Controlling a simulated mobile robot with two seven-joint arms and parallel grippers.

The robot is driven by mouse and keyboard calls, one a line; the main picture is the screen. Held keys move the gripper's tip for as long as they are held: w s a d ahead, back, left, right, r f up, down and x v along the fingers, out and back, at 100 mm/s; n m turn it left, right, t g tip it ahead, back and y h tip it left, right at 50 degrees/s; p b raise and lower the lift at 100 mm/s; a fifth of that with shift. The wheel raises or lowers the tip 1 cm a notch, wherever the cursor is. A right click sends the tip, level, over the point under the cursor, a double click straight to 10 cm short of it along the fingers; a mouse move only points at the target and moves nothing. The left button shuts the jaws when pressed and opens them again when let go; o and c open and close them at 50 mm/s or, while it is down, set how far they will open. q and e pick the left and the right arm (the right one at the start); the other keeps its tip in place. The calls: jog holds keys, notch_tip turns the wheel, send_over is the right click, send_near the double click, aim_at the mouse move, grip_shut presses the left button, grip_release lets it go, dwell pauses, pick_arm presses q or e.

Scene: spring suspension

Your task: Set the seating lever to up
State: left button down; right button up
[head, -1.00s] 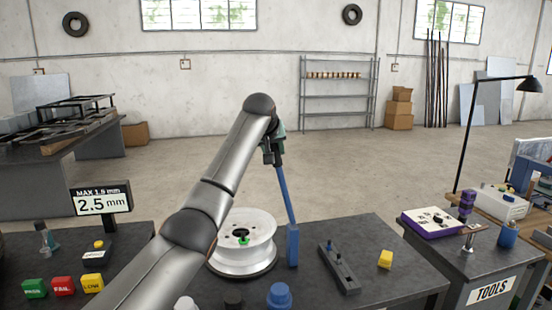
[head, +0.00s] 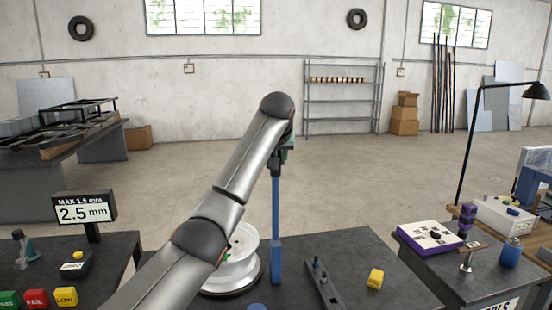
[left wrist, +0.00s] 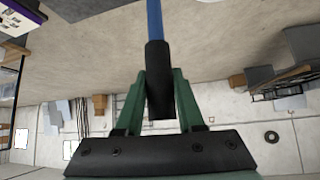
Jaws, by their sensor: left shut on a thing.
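The seating lever (head: 276,205) is a blue bar with a black grip, standing close to upright from a blue base on the dark workbench. My left gripper (head: 286,152) is at its top, partly hidden behind my own arm. In the left wrist view, the green fingers of my left gripper (left wrist: 159,78) are shut on the lever's black grip (left wrist: 157,55), and the blue bar runs away from it. The white wheel rim (head: 243,270) stands beside the lever base, partly covered by my arm. My right gripper is not in view.
A 2.5 mm display (head: 84,208) and green, red and yellow buttons (head: 36,299) are at the left. A tools table (head: 455,262) stands further right.

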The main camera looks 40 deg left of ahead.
pick_arm(q)
jog(key=shift+w+d, duration=0.1)
jog(key=shift+d, duration=0.05)
jog(key=c, duration=0.8)
grip_release()
jog(key=shift+w+d, duration=0.1)
jog(key=b+v, duration=0.4)
jog(key=v, duration=0.8)
jog(key=shift+r+b, duration=0.15)
jog(key=shift+b, duration=0.15)
